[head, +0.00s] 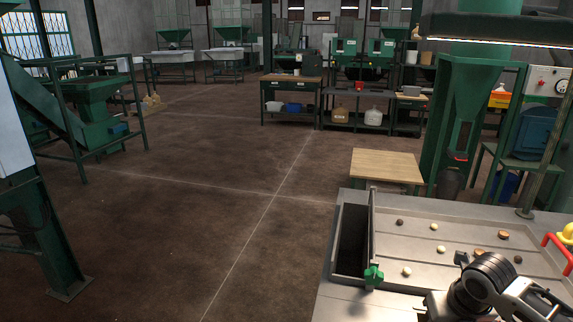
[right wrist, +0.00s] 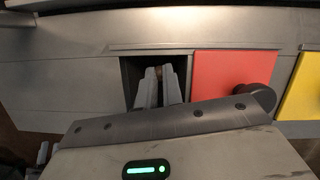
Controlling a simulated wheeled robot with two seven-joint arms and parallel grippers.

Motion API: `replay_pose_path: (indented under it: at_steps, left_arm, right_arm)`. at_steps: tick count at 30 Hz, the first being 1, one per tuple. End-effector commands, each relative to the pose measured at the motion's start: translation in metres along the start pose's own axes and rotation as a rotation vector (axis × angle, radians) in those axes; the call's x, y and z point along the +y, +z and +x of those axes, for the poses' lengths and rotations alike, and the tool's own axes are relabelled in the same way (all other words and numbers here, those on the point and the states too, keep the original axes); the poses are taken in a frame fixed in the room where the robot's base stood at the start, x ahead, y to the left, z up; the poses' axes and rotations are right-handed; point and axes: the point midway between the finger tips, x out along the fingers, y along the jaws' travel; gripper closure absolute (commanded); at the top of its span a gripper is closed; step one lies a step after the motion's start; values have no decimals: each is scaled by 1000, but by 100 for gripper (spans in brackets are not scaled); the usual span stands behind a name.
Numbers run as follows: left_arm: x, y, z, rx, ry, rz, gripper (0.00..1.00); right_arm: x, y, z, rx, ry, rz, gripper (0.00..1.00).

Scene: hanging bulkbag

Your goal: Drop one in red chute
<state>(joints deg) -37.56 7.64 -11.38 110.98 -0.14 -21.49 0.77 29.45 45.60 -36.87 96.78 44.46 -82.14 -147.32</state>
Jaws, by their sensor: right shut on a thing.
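In the right wrist view my right gripper (right wrist: 160,80) is shut, its fingers reaching over a dark square opening (right wrist: 131,72). A small brownish piece (right wrist: 161,69) shows faintly at the fingertips, mostly hidden by them. A red panel (right wrist: 232,75) with a dark round knob lies directly right of the opening. In the head view my right arm reaches in at the bottom right and its fingertips cannot be made out. Several small pieces lie spread on the metal tray (head: 460,262), among them a cream one (head: 441,249) and a brown one (head: 503,235). My left gripper is out of view.
A yellow panel (right wrist: 304,90) is right of the red one. A dark bin (head: 350,240) with a green knob (head: 373,275) is at the tray's left end. A red bent tube (head: 555,240) stands at the right.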

Motion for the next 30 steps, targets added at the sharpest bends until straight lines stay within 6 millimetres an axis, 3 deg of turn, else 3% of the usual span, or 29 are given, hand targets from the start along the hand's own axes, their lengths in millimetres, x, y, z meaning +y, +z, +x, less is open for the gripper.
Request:
replay_pose_path:
  at_steps: [11,12,14,15,23,30]
  left_arm:
    - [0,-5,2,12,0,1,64]
    - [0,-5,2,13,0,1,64]
    - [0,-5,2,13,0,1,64]
    - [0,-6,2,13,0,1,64]
    - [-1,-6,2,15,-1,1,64]
    - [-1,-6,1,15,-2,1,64]
  right_arm:
    - [0,-2,6,0,-1,0,100]
    - [0,-2,6,0,-1,0,86]
    - [0,-2,6,0,-1,0,70]
    - [0,-2,6,0,-1,0,67]
    - [0,-1,4,0,-1,0,67]
    - [1,4,-21,-4,-1,-4,67]
